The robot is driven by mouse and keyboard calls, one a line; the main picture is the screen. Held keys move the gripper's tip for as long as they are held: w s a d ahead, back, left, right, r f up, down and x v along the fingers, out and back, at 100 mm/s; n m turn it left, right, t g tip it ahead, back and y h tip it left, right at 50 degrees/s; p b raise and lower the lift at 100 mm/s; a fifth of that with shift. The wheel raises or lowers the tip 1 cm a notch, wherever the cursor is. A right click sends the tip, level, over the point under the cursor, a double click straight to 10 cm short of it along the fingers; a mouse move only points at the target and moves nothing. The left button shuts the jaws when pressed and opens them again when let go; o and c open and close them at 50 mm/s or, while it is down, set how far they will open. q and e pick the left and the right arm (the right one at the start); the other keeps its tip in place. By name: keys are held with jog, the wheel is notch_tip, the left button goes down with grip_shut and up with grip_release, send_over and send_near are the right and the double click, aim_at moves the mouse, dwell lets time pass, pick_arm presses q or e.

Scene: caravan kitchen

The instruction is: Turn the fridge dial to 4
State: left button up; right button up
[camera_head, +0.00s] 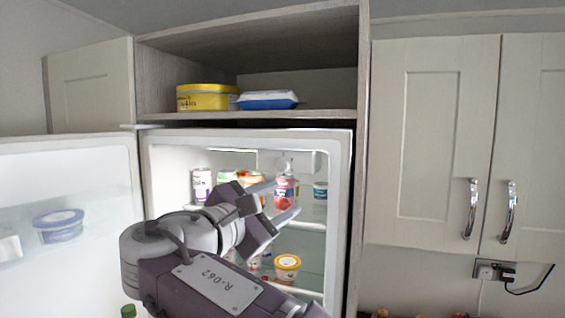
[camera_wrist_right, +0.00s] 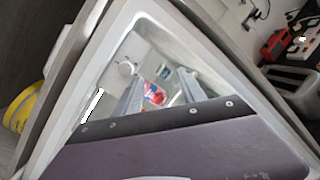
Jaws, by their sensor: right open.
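The fridge (camera_head: 345,190) stands open in the head view. Its dial (camera_head: 284,163) is a small round white knob on a white box (camera_head: 306,162) at the upper back right of the inside. The dial also shows in the right wrist view (camera_wrist_right: 126,68), left of the fingers; its numbers are too small to read. My right gripper (camera_head: 281,201) is open and empty inside the fridge opening, below the dial and apart from it. In the right wrist view its two fingers (camera_wrist_right: 160,92) point inward, with a red container (camera_wrist_right: 154,94) beyond them. My left gripper is not in view.
The open fridge door (camera_head: 70,160) is at left, with a blue-lidded tub (camera_head: 58,225). Shelves hold a purple-white can (camera_head: 201,186), a pink-red container (camera_head: 284,192), a blue can (camera_head: 320,190) and a yellow-lidded tub (camera_head: 287,267). A yellow tin (camera_head: 203,97) sits above.

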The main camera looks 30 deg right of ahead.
jog(key=n+t+y+p, duration=0.1)
jog(key=t+p, duration=0.1)
send_near(281, 166)
jog(key=s, duration=0.1)
jog(key=p+x, duration=0.1)
jog(key=x, duration=0.2)
jog(key=p+x, duration=0.2)
jog(key=x, duration=0.2)
jog(key=shift+w+d+r, duration=0.1)
jog(key=shift+w+r, duration=0.1)
jog(key=shift+w, duration=0.2)
jog(key=shift+w+d+f, duration=0.15)
jog(key=shift+w+d, duration=0.15)
jog(key=shift+w, duration=0.05)
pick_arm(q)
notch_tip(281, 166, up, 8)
pick_arm(e)
jog(key=shift+a, duration=0.15)
grip_shut()
